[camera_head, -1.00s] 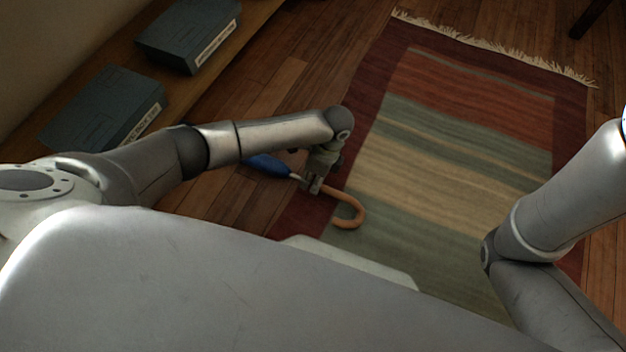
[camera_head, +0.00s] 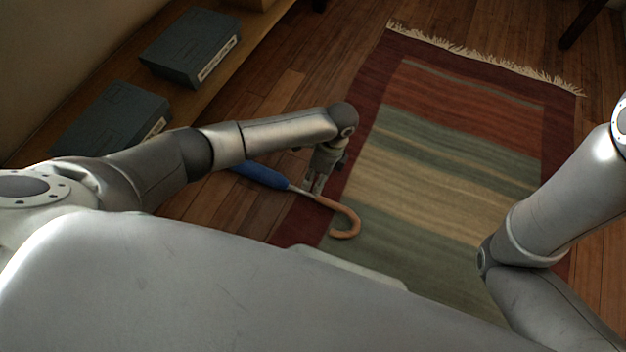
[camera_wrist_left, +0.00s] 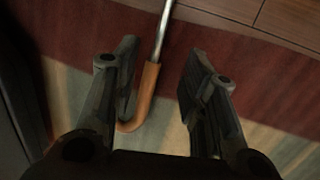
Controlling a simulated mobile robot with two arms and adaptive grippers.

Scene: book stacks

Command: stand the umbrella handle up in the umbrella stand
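The umbrella lies on the floor in the head view, with a blue canopy (camera_head: 262,175), a pale metal shaft and a tan hooked handle (camera_head: 347,224) over the rug's edge. My left gripper (camera_head: 315,184) is just above the umbrella, near where shaft and handle meet. In the left wrist view the same gripper (camera_wrist_left: 160,85) is open. The handle (camera_wrist_left: 147,97) shows between its fingers, closer to the left finger; contact cannot be told. My right arm is at the right of the head view, its gripper out of sight. No umbrella stand is in view.
A striped rug (camera_head: 440,170) covers much of the wood floor. Dark box files (camera_head: 190,45) and (camera_head: 112,118) lie on a low wooden shelf at the left. A dark furniture leg (camera_head: 585,22) stands at the top right.

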